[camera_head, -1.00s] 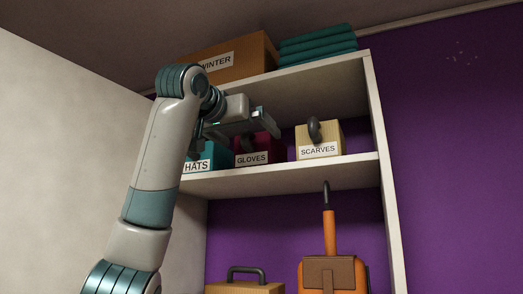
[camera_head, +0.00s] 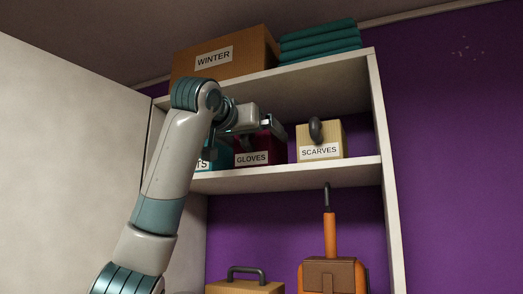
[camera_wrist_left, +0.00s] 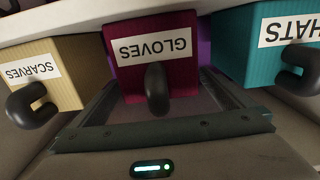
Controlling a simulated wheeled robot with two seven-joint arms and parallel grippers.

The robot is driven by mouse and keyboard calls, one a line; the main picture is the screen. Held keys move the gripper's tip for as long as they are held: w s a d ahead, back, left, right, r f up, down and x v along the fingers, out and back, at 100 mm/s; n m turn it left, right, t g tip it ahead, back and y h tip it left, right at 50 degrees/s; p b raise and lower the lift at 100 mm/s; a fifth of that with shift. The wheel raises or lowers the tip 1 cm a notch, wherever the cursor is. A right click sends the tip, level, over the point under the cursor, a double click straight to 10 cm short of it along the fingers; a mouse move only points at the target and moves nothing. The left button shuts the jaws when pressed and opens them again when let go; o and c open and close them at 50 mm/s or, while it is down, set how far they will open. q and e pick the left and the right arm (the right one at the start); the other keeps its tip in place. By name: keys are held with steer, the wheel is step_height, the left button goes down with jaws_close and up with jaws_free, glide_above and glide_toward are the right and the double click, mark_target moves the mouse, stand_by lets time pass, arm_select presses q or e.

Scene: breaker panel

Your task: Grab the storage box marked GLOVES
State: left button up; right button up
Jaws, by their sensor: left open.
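The dark red box marked GLOVES (camera_head: 256,157) sits on the middle shelf between the HATS box and the SCARVES box. In the left wrist view the GLOVES box (camera_wrist_left: 180,73) appears upside down, with its dark hook-like handle (camera_wrist_left: 157,92) pointing toward the camera. My left gripper (camera_head: 272,126) is open in front of the GLOVES box and hides its upper part in the head view. In the wrist view its fingers lie on either side of the handle, which is between them and not gripped. Contact with the box cannot be told. My right gripper is not in view.
The tan SCARVES box (camera_head: 331,138) stands close on the right. The teal HATS box (camera_head: 208,160) is close on the left, partly behind my arm. The upper shelf holds the WINTER box (camera_head: 235,54) and folded teal cloths (camera_head: 318,42). An orange bag (camera_head: 332,275) stands below.

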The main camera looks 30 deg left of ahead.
arm_select(q)
steer(key=shift+w+p, duration=0.55)
steer(key=shift+w, duration=0.6)
steer(key=shift+s, duration=0.1)
steer(key=c, duration=1.4)
